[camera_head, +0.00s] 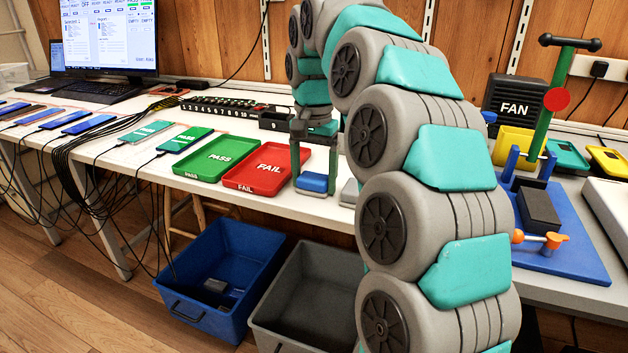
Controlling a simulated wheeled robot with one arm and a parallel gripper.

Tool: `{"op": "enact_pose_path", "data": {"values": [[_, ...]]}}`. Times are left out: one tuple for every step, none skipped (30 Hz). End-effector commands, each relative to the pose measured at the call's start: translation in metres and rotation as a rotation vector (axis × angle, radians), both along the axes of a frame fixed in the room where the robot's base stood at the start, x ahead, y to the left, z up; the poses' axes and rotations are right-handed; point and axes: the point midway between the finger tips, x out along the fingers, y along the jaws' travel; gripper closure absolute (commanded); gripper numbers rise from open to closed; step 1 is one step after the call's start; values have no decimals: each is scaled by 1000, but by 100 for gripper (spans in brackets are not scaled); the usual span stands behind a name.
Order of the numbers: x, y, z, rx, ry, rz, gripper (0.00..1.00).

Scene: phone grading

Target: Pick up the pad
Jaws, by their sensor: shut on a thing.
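The pad (312,183) is a small block with a blue top and a paler lower part, near the front edge of the white table, just right of the red FAIL tray. My gripper (313,175) points straight down over it, with one green finger on each side, and is shut on the pad. The pad is at or very close to the table top; I cannot tell whether it touches. Its back is partly hidden by the gripper.
The red FAIL tray (262,169) and green PASS tray (213,157) stand to the left. Phones on cables (183,140) lie farther left. A blue bin (223,276) and a grey bin (309,297) are on the floor. A clamp fixture (563,258) stands right of my arm.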

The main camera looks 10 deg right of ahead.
Motion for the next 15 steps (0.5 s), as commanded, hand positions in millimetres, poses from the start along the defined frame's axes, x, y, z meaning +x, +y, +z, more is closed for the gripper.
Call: {"op": "enact_pose_path", "data": {"values": [[0,0,1,0,0,0,83],[0,0,1,0,-1,0,83],[1,0,3,0,-1,-1,83],[1,0,4,0,-2,-1,83],[1,0,5,0,-4,-1,83],[1,0,7,0,-5,-2,83],[2,0,9,-1,-6,-2,83],[2,0,11,-1,-6,-2,83],[1,0,13,-1,-5,-2,83],[1,0,15,-2,-4,-2,83],[1,0,17,-2,-2,-1,83],[0,0,21,-2,-1,-2,83],[0,0,25,-2,-1,-2,83],[0,0,29,-2,-2,-1,83],[1,0,33,-1,-4,-1,83]]}}
